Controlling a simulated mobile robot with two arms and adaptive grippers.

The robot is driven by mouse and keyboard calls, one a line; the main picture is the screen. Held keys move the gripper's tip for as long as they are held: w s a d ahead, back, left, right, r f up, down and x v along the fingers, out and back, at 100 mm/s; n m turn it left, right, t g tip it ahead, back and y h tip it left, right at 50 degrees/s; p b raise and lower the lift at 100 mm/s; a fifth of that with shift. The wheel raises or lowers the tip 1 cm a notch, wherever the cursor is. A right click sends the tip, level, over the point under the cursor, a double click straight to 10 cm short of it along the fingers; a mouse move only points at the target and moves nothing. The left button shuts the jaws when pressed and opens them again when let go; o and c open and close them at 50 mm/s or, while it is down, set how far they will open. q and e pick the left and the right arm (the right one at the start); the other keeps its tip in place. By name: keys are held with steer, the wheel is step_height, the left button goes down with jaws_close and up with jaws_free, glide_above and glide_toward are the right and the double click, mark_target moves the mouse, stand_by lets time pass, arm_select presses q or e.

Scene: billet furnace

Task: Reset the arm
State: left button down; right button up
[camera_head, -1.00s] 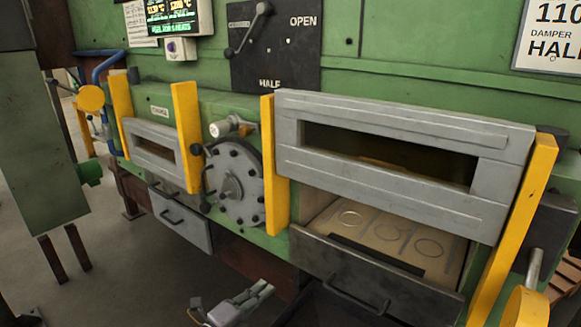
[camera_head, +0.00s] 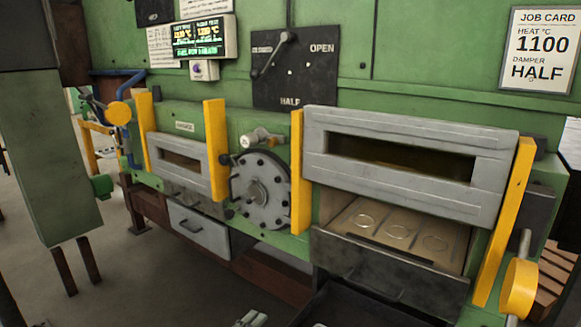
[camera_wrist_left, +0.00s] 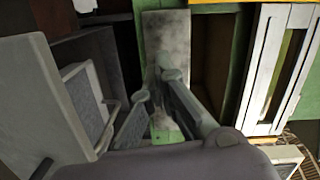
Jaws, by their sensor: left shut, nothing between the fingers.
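My left gripper (camera_head: 250,319) shows only as a small grey tip at the bottom edge of the head view, low in front of the furnace. In the left wrist view its two fingers (camera_wrist_left: 156,88) point away from the camera; they are shut with nothing held. The left arm is mostly out of the head view. My right gripper is in neither view.
The green furnace has a large grey slotted door (camera_head: 410,195) with a ledge marked by rings (camera_head: 398,232) below it. A round bolted cover (camera_head: 262,190), a smaller door (camera_head: 180,140), a damper lever panel (camera_head: 290,85) and a job card (camera_head: 543,48) surround it.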

arm_select(q)
steer(key=shift+s+f+n+y, duration=0.25)
steer(key=shift+f+n+y, duration=0.2)
steer(key=shift+n, duration=0.25)
steer(key=s+a+f+n+g+y, duration=0.35)
steer(key=s+n, duration=0.25)
steer(key=s, duration=0.5)
steer(key=s+a+f+n+g+y, duration=0.2)
steer(key=s+a+f+n+g, duration=0.4)
steer(key=s, duration=0.5)
steer(key=s+a+f+n+g+y, duration=0.25)
steer(key=s+n, duration=0.45)
steer(key=s, duration=0.4)
step_height(320, 180, down, 23)
steer(key=s+a+f+g, duration=0.2)
steer(key=s+a+f, duration=0.1)
steer(key=s+f, duration=1.4)
steer(key=shift+s+f+p, duration=0.25)
steer(key=shift+s+p, duration=0.05)
steer(key=shift+s, duration=0.35)
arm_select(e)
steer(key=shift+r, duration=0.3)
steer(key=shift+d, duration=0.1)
